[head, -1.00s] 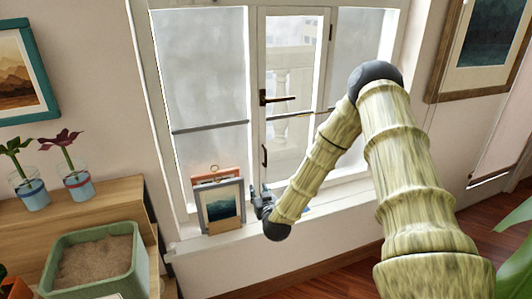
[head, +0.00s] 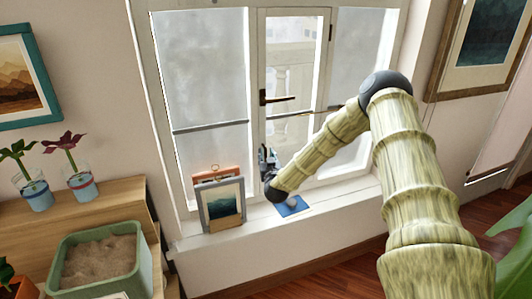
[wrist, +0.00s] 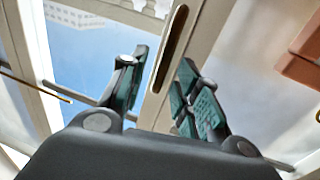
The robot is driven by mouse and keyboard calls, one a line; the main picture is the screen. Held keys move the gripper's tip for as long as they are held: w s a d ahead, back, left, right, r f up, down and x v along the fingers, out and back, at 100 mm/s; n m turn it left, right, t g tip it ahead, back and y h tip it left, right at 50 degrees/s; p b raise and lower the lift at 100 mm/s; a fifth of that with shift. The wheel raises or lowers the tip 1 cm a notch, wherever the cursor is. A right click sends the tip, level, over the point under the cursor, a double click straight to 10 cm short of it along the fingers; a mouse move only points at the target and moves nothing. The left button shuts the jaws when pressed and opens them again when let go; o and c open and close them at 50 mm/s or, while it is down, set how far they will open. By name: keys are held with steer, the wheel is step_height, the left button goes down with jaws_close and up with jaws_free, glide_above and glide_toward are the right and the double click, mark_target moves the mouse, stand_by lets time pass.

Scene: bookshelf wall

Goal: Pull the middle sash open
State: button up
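The middle sash (head: 261,50) is a narrow white-framed pane between two frosted panes, and it looks shut in the head view. A dark lever handle (head: 276,98) sits on its left stile. Lower on that stile is a dark, elongated pull, which my gripper hides in the head view; the pull (wrist: 172,48) shows clearly in the wrist view. My gripper (head: 267,157) is raised in front of the lower sash. In the wrist view, my gripper (wrist: 164,60) is open, its fingers apart on either side of the pull's line, with nothing visibly held.
Leaning picture frames (head: 222,206) stand on the sill (head: 330,203) left of my gripper. A blue card with a small grey object (head: 291,205) lies on the sill below my forearm. A wooden shelf (head: 110,208) with plants and a green planter (head: 97,262) is at left.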

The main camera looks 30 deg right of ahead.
steer(key=shift+x, duration=1.05)
steer(key=shift+a, duration=0.1)
jaws_close()
steer(key=shift+s, duration=0.1)
